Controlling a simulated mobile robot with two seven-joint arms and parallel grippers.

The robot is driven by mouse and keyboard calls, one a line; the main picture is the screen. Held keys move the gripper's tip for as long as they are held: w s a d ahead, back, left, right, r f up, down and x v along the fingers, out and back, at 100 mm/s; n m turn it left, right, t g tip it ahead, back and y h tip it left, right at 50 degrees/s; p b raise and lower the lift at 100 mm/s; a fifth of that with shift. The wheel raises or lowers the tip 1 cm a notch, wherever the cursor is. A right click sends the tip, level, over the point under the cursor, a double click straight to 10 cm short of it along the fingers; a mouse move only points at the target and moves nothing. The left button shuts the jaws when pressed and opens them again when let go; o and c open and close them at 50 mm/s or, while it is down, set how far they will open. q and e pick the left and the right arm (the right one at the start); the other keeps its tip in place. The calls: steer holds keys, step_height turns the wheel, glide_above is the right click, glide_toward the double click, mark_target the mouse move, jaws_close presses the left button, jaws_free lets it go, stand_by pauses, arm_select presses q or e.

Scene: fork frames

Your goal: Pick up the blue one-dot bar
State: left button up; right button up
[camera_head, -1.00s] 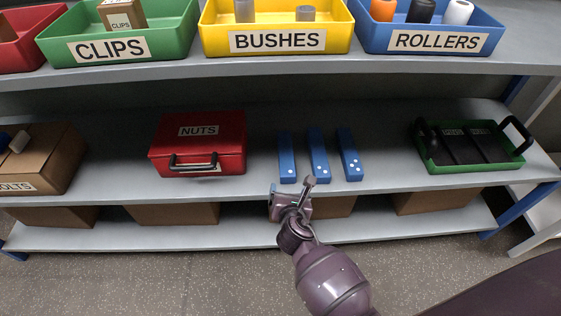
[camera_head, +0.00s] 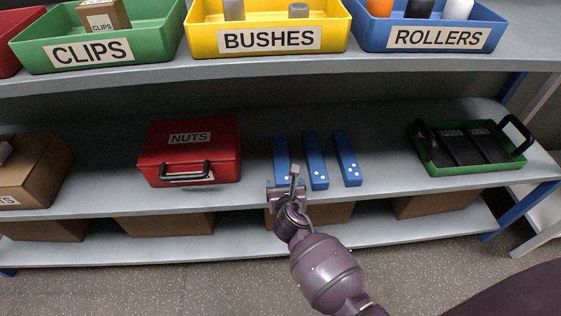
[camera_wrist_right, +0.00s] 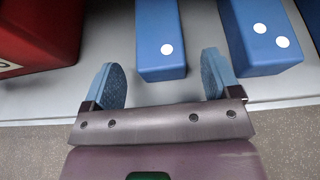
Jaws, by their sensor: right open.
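The blue one-dot bar (camera_head: 281,155) lies on the middle shelf, leftmost of three blue bars, its near end towards me. My right gripper (camera_head: 284,184) is at the shelf's front edge, just in front of that end and partly covering it. In the right wrist view the one-dot bar (camera_wrist_right: 160,38) lies ahead, between the lines of the two open fingers (camera_wrist_right: 166,82), with nothing held between them. The two-dot bar (camera_head: 315,160) is just to its right, and the three-dot bar (camera_head: 346,157) is farther right. My left gripper is not in view.
A red NUTS case (camera_head: 190,152) stands left of the bars, with a gap between. A green tray (camera_head: 470,168) with black handles stands at the right. The upper shelf (camera_head: 350,66) with labelled bins overhangs behind. A cardboard box (camera_head: 30,175) is at far left.

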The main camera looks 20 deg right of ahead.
mark_target(284, 178)
steer(key=x, duration=0.1)
steer(key=b+x, duration=0.1)
steer(key=x, duration=0.1)
steer(key=shift+w+f, duration=0.1)
steer(key=shift+f, duration=0.3)
steer(key=shift+w+d, duration=0.1)
steer(key=shift+w, duration=0.2)
steer(key=shift+w+d+r, duration=0.1)
steer(key=shift+w+r, duration=0.05)
steer(key=shift+w, duration=0.05)
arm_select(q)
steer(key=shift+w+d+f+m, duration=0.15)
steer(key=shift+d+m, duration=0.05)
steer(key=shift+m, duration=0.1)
arm_select(e)
steer(key=c, duration=1.1)
